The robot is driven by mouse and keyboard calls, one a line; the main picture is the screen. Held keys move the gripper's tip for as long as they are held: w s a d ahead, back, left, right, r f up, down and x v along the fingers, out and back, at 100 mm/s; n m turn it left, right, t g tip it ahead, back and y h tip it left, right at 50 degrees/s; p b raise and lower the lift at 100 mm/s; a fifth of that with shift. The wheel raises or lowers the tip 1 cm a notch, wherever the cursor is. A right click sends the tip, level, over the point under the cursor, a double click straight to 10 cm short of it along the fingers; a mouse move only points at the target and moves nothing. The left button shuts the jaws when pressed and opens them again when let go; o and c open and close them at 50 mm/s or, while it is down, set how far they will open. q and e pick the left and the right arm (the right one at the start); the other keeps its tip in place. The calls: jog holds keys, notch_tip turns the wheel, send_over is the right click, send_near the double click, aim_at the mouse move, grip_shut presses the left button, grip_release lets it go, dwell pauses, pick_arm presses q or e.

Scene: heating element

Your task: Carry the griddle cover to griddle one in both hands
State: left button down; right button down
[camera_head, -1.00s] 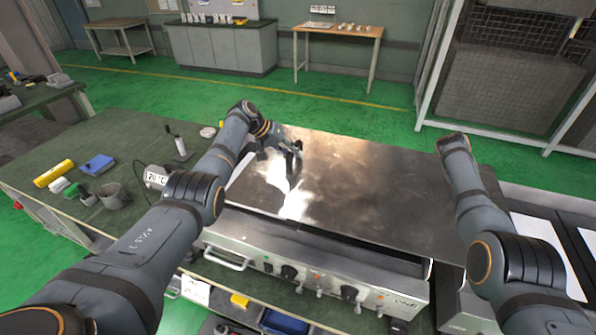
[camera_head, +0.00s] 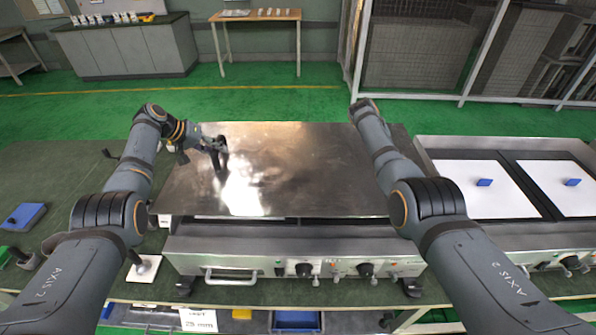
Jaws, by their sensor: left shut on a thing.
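The griddle cover (camera_head: 300,165) is a wide, shiny metal sheet in the middle of the view. It lies over a griddle (camera_head: 300,245), with dark gaps showing under its front edge. My left gripper (camera_head: 220,150) is at the cover's left side, shut on it. My right arm reaches to the cover's right side, but its gripper is hidden behind the arm. A second griddle (camera_head: 520,225) stands uncovered on the right. I cannot tell which griddle is griddle one.
White sheets (camera_head: 487,203) with blue blocks (camera_head: 484,182) lie on the right griddle. A blue box (camera_head: 26,216) and small tools are on the left of the green bench (camera_head: 60,165). Green floor lies behind, before a mesh fence (camera_head: 430,50).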

aim_at(222, 163)
pick_arm(q)
jog(key=shift+r, duration=0.1)
pick_arm(e)
jog(key=shift+a+r, duration=0.1)
